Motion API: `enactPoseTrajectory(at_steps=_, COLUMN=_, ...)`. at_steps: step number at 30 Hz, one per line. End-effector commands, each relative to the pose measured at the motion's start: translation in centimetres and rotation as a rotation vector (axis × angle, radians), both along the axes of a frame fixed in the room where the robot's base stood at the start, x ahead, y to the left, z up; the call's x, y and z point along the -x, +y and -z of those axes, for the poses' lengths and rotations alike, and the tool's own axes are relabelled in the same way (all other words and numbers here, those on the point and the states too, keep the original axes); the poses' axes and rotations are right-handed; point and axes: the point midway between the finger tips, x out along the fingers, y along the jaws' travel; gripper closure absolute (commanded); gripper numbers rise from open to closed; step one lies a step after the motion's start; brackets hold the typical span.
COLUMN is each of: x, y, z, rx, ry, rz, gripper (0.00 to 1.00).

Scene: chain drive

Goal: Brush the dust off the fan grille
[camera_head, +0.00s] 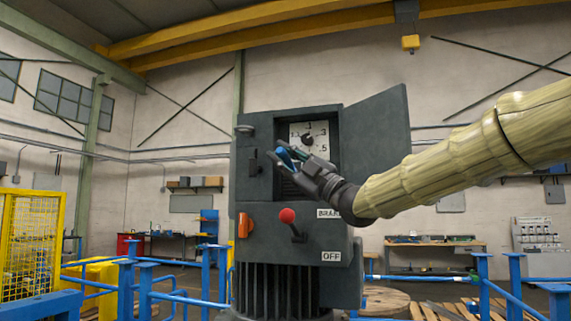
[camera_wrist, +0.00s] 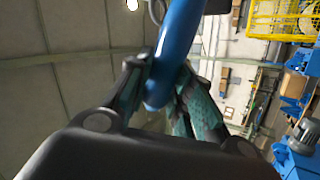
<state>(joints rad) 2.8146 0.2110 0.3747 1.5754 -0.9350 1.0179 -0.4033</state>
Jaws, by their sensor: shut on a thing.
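My gripper (camera_head: 288,161) is in front of the open dark grey cabinet (camera_head: 258,240). It is shut on a blue rod-like handle, likely the brush (camera_wrist: 180,42). In the wrist view, the handle runs up between the two greenish finger pads, and its far end leaves the picture at the top. No bristles can be made out. Dark slats, possibly the fan grille (camera_head: 287,188), show in the cabinet opening below the dial, partly hidden by my gripper. Dust on them cannot be made out, nor whether the brush touches them.
The cabinet door (camera_head: 375,140) stands open on the right. A dial (camera_head: 308,136), a red-knobbed lever (camera_head: 288,216) and an orange switch (camera_head: 244,225) are close to my gripper. Blue railings (camera_head: 130,282) stand around the machine, with a yellow cage (camera_head: 30,235) on the left.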

Motion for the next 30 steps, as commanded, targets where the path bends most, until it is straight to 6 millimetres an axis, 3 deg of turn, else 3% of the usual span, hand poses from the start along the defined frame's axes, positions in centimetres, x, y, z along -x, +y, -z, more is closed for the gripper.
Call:
enactPoseTrajectory(at_steps=15, x=3.5, y=1.1, z=0.2, rx=0.001, ry=0.0, rz=0.0, gripper=1.0)
enactPoseTrajectory(at_steps=30, x=4.1, y=1.3, z=0.1, rx=0.0, ry=0.0, rz=0.0, gripper=1.0)
